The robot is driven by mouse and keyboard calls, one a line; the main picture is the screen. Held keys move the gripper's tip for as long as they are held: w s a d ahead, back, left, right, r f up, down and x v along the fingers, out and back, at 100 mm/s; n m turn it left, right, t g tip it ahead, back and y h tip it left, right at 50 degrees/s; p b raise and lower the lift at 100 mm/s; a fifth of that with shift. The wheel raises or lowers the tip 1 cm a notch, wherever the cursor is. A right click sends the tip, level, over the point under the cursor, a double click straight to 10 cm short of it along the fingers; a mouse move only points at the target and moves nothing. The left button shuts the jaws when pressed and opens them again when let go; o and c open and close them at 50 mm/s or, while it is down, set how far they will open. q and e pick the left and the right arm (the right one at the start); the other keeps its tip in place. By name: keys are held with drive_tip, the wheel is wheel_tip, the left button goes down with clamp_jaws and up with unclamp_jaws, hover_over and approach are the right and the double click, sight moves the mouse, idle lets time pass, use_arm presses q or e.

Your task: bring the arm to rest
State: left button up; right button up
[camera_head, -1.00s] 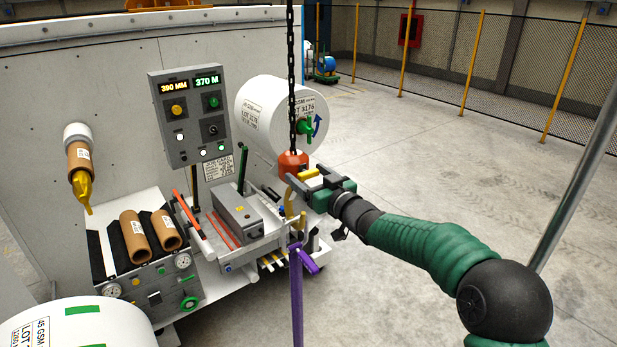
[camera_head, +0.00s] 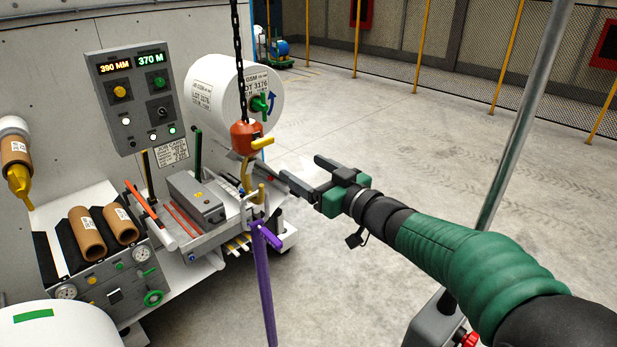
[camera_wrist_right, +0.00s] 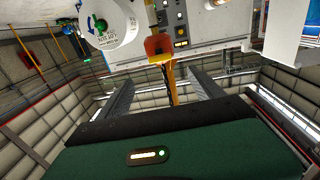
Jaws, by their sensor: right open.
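My right gripper (camera_head: 301,179) is open and empty in the head view. Its fingers point left toward the orange hoist hook block (camera_head: 246,138), with a gap between them. The block hangs on a dark chain (camera_head: 239,60) and has a yellow handle and a yellow hook (camera_head: 247,175) below. In the right wrist view the two fingers (camera_wrist_right: 160,92) stand apart, with the orange block (camera_wrist_right: 158,46) and the yellow hook beyond them. A purple strap (camera_head: 264,285) hangs under the hook; its contact with the hook is unclear. My left gripper is not in view.
A white roll (camera_head: 215,90) sits behind the hook. A control panel (camera_head: 133,97) and a grey box (camera_head: 194,197) stand to the left. Another white roll (camera_head: 70,325) is at the lower left. A steel pole (camera_head: 520,125) rises at the right. The floor behind my arm is open.

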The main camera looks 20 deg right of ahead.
drive_tip(key=shift+d+f, duration=0.1)
idle(0.3)
drive_tip(key=s+f+m+g+h+b, duration=0.2)
drive_tip(key=s+f+g+h+b, duration=0.15)
drive_tip(key=f, duration=1.15)
drive_tip(key=s+f+m+g+h+b, duration=0.25)
drive_tip(key=f+g+b, duration=0.2)
drive_tip(key=f, duration=0.95)
drive_tip(key=s+a+f+g+b, duration=0.2)
drive_tip(key=s+a+f+g, duration=0.1)
drive_tip(key=s+f, duration=0.5)
drive_tip(key=s+a+f+n+g+y+b, duration=0.1)
drive_tip(key=s+a+f+g, duration=0.2)
drive_tip(key=s+f, duration=0.5)
drive_tip(key=s+a, duration=0.1)
drive_tip(key=s, duration=0.1)
drive_tip(key=shift+s+f+g+b, duration=0.15)
drive_tip(key=shift+s+g+b, duration=0.2)
drive_tip(key=shift+s+g, duration=0.05)
